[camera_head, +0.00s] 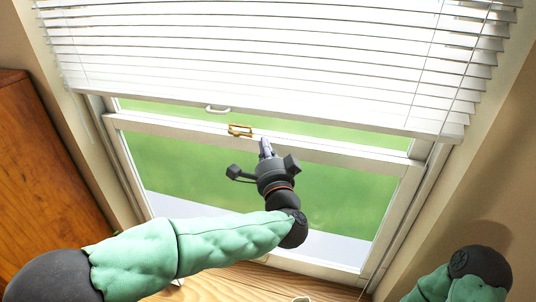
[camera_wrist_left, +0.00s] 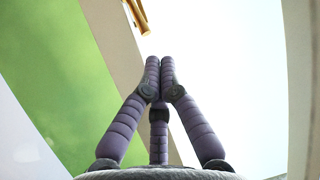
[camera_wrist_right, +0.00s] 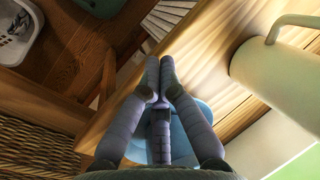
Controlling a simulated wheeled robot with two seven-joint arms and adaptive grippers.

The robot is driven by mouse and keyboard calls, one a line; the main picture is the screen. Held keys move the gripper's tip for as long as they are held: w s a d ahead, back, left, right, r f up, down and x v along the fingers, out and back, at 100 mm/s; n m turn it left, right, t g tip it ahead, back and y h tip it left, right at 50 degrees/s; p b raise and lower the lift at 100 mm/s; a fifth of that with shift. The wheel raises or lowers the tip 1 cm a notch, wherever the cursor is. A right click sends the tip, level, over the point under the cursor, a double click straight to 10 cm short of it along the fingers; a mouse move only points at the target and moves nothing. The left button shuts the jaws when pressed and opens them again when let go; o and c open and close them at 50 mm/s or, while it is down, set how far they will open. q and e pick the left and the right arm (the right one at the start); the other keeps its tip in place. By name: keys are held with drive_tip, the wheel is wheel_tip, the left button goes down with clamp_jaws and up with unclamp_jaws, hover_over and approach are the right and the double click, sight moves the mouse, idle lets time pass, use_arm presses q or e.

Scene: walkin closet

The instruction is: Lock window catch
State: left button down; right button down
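The brass window catch (camera_head: 240,130) sits on the white meeting rail of the window, just below the blind. It also shows at the top of the left wrist view (camera_wrist_left: 138,17), partly cut off by the frame. My left gripper (camera_head: 265,147) is just right of and below the catch in the head view, apart from it. In the left wrist view its fingers (camera_wrist_left: 160,62) are together with nothing between them. My right gripper is outside the head view. In the right wrist view its fingers (camera_wrist_right: 160,62) are together and empty, above a wooden surface.
A white blind (camera_head: 270,60) hangs over the window's upper part. A white handle (camera_head: 217,109) shows at its lower edge. A wooden cabinet (camera_head: 45,170) stands at left. A cream vessel (camera_wrist_right: 285,75), a blue round item (camera_wrist_right: 200,112) and wicker (camera_wrist_right: 30,150) are near my right gripper.

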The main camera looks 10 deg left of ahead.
sight(259, 137)
use_arm(q)
drive_tip(key=shift+x, duration=2.1)
drive_tip(key=shift+s, duration=0.1)
drive_tip(key=shift+s+a+m+h, duration=0.2)
drive_tip(key=shift+m+h, duration=0.1)
drive_tip(key=shift+h, duration=0.1)
drive_tip(key=shift+s+a+m+t+h, duration=0.1)
drive_tip(key=shift+s+m+t+h, duration=0.1)
drive_tip(key=shift+m+t+h, duration=0.35)
